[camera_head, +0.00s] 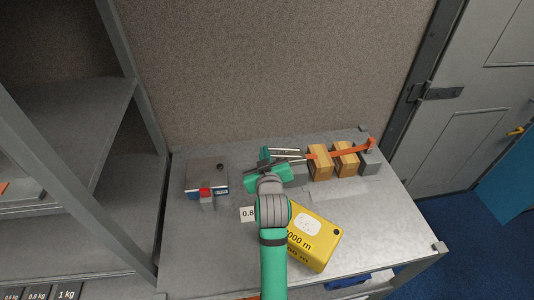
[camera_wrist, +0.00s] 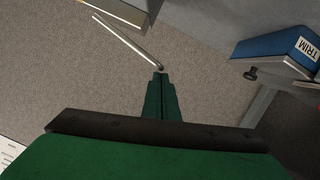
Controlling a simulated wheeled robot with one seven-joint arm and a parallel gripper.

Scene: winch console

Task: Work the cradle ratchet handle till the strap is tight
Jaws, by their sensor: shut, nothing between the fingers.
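The ratchet handle shows as a pale metal rod frame (camera_head: 284,150) on the bench, left of the wooden blocks. In the wrist view the thin bent rod (camera_wrist: 128,38) runs from upper left down to just by my fingertips; I cannot tell if they touch. My gripper (camera_wrist: 160,75) is shut and empty, its green fingers together. In the head view my gripper (camera_head: 265,152) is beside the rod's left end. The orange strap (camera_head: 362,149) runs across two wooden blocks (camera_head: 319,165) to a grey post at the right. The ratchet body is largely hidden by my arm.
A grey-topped blue box (camera_head: 206,176) with a knob and a red-topped part stands at left; it shows as TRIM (camera_wrist: 280,45) in the wrist view. A yellow case (camera_head: 316,243) lies to the right of my arm. The bench front right is mostly clear. Grey shelving (camera_head: 75,110) stands left.

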